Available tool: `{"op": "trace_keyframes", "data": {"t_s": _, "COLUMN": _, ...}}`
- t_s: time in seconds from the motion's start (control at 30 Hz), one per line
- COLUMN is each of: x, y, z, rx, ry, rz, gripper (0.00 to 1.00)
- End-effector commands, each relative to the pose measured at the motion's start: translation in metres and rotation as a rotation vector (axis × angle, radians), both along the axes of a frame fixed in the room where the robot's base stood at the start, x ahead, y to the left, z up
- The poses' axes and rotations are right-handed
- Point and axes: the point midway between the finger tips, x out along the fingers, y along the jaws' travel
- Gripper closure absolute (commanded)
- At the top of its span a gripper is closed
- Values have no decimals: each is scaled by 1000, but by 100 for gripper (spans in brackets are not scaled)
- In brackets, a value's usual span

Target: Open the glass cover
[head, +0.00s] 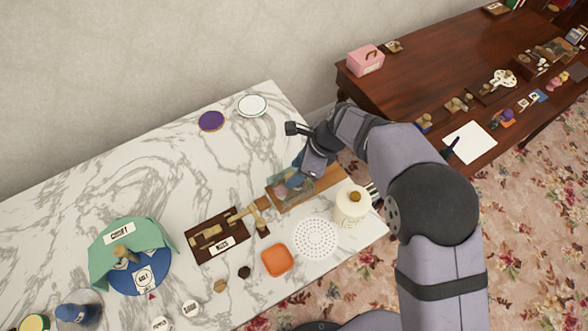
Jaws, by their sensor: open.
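The glass cover (282,183) is a clear box-like lid on a wooden board (325,183) near the right end of the marble table. It looks closed, with blue and brownish shapes showing through it. My gripper (304,161) is open and empty, just behind and above the cover's back right part. Its fingertips are small and partly hidden by my wrist, so I cannot tell whether they touch the glass. I cannot make out a handle or hinge on the cover.
A cream lidded jar (350,207) stands close to the board's right end. An orange dish (277,260) and a white perforated mat (316,238) lie in front. The marble behind the cover is mostly clear.

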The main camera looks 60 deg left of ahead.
Motion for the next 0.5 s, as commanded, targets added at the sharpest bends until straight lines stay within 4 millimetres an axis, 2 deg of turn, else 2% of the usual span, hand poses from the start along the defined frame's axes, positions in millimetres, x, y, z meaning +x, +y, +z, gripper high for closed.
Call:
{"op": "trace_keyframes", "data": {"t_s": 0.2, "x": -4, "y": 4, "z": -13, "rx": 0, "ry": -1, "rz": 1, "gripper": 59}}
{"op": "trace_keyframes", "data": {"t_s": 0.5, "x": -5, "y": 4, "z": -15, "rx": 1, "ry": -1, "rz": 1, "gripper": 59}}
